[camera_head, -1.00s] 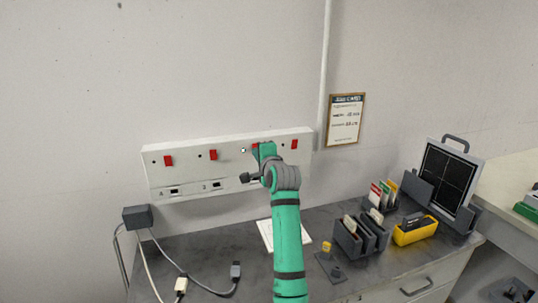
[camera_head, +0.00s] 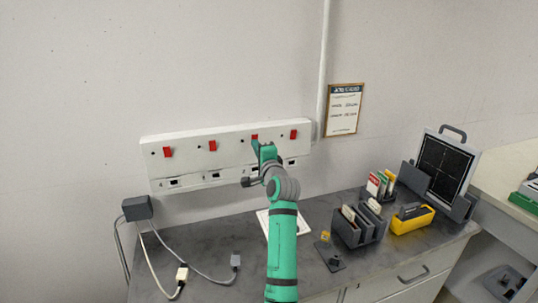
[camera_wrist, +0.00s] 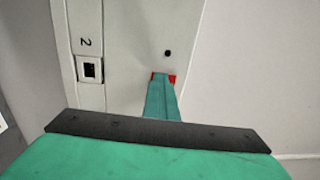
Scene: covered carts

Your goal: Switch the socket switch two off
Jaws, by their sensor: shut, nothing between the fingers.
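The white socket panel (camera_head: 187,169) on the wall carries several red switches in a row. Switch two (camera_head: 255,137) is the third from the left; its red top shows just above my gripper (camera_head: 258,148). In the wrist view, socket two (camera_wrist: 90,69) bears a "2", and the red switch (camera_wrist: 172,77) is partly hidden behind the tip of my shut gripper (camera_wrist: 161,80). The tip is at the switch; I cannot tell whether they touch. The small indicator (camera_wrist: 167,53) beside this switch is dark. My gripper holds nothing.
Below the panel is a grey desk (camera_head: 203,235) with a white sheet, cables and a black adapter (camera_head: 137,208) at left. Card holders (camera_head: 352,235) and a yellow box (camera_head: 413,222) stand at right. The wall above the panel is clear.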

